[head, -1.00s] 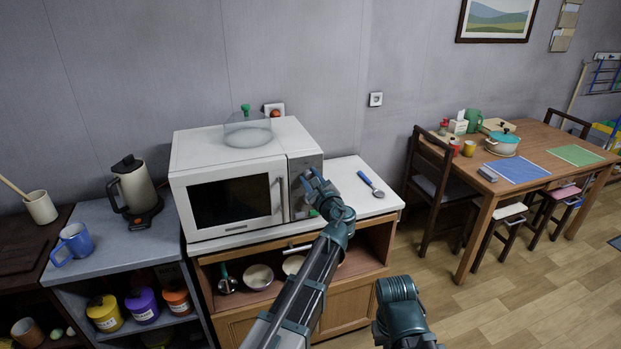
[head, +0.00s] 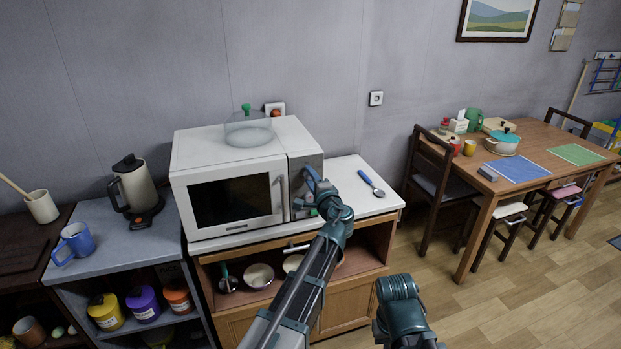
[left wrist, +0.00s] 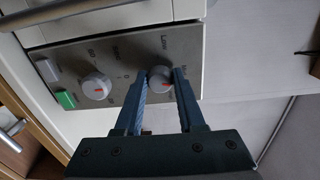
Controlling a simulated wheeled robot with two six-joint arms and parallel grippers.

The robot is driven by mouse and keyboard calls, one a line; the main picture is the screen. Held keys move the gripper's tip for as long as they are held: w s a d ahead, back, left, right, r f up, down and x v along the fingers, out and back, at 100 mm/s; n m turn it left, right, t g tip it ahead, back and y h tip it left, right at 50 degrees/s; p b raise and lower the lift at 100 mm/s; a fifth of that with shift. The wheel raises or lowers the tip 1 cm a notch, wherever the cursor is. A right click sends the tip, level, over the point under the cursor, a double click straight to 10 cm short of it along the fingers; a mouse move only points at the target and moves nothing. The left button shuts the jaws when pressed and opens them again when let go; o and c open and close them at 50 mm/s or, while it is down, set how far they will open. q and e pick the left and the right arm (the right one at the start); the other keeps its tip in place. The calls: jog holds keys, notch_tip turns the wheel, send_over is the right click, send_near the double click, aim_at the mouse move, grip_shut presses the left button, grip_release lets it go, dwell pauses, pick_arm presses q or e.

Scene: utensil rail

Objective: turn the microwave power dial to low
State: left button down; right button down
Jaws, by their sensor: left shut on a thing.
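The white microwave (head: 181,213) stands on the counter with its door closed and its control panel on the right. The power dial (left wrist: 160,77) is a round grey knob with a red pointer mark, by the printed word "Low" in the left wrist view. The red mark points roughly right in that view, away from that word. My left gripper (left wrist: 160,84) is shut on the power dial, one finger on each side. In the head view, my left gripper (head: 311,187) is at the panel and hides most of it. My right gripper is out of view.
A second dial (left wrist: 95,87) with a red mark and two buttons, green (left wrist: 66,99) and pale (left wrist: 48,69), sit beside the held dial. A glass lid (head: 248,134) lies on the microwave. A blue-handled utensil (head: 371,183) lies on the counter to the right.

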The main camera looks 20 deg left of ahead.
pick_arm(q)
jog(key=n, duration=0.5)
jog(key=shift+s+f+n, duration=0.1)
jog(key=shift+n, duration=0.2)
jog(key=n, duration=0.5)
jog(key=shift+f, duration=0.1)
jog(key=n, duration=0.5)
jog(key=shift+n+t+h+b, duration=0.3)
jog(key=shift+b, duration=0.05)
jog(key=n, duration=0.4)
jog(key=shift+d+n, duration=0.1)
jog(key=shift+n, duration=0.2)
jog(key=c, duration=0.5)
grip_release()
jog(key=v, duration=1.3)
jog(key=shift+s+d+f, duration=0.15)
jog(key=shift+s+d, duration=0.1)
